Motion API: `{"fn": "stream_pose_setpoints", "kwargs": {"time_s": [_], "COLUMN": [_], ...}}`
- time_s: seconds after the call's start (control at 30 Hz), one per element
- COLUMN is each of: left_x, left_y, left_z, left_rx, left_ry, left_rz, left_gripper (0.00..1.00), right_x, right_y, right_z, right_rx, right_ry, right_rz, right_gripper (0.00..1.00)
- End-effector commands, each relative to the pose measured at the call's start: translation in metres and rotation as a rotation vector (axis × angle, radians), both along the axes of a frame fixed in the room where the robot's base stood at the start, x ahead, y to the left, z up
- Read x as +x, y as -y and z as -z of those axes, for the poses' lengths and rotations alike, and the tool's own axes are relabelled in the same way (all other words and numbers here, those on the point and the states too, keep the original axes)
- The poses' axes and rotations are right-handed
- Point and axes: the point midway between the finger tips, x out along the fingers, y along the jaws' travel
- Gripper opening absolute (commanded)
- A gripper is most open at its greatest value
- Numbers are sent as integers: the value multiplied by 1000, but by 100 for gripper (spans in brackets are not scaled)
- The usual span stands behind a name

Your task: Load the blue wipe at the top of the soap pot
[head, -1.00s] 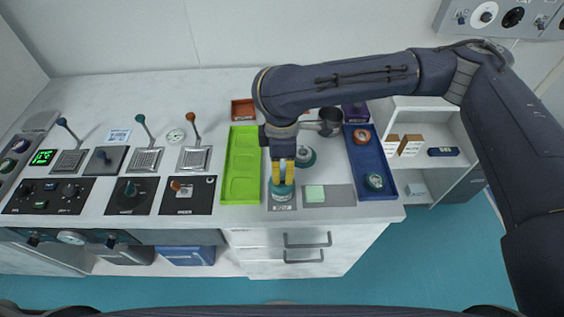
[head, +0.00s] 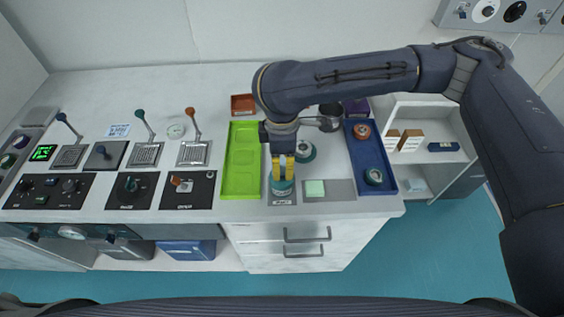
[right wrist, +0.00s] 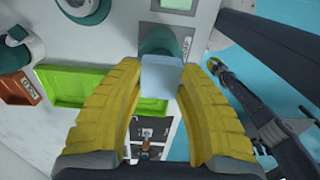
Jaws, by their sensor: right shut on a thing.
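My right gripper (head: 282,174) points down with its yellow fingers over a teal pot (head: 282,189), which I take as the soap pot, at the front of the bench. In the right wrist view the blue wipe (right wrist: 161,76), a small pale-blue block, sits between the yellow fingertips, and the gripper (right wrist: 176,72) is shut on it. The teal pot (right wrist: 157,43) shows right behind the wipe. Whether the wipe touches the pot's top cannot be told. In the head view the fingers mostly hide the wipe. My left gripper is not in view.
A lime-green tray (head: 229,175) lies left of the pot. A pale-green block (head: 315,188) lies on a grey plate (head: 342,190) to the right. A blue tray (head: 391,184) holds round items farther right. Another teal-and-white round item (head: 306,152) stands behind. Lever panels fill the left.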

Motion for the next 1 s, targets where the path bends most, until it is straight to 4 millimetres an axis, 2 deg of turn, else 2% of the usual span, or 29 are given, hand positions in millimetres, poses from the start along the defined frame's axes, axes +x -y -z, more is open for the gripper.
{"fn": "stream_pose_setpoints", "kwargs": {"time_s": [1.0], "left_x": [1], "left_y": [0], "left_z": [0], "left_rx": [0], "left_ry": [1], "left_rz": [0], "left_gripper": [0], "right_x": [0], "right_y": [0], "right_z": [10], "right_rx": [-1], "right_ry": [0], "right_rz": [0], "right_gripper": [9]}}
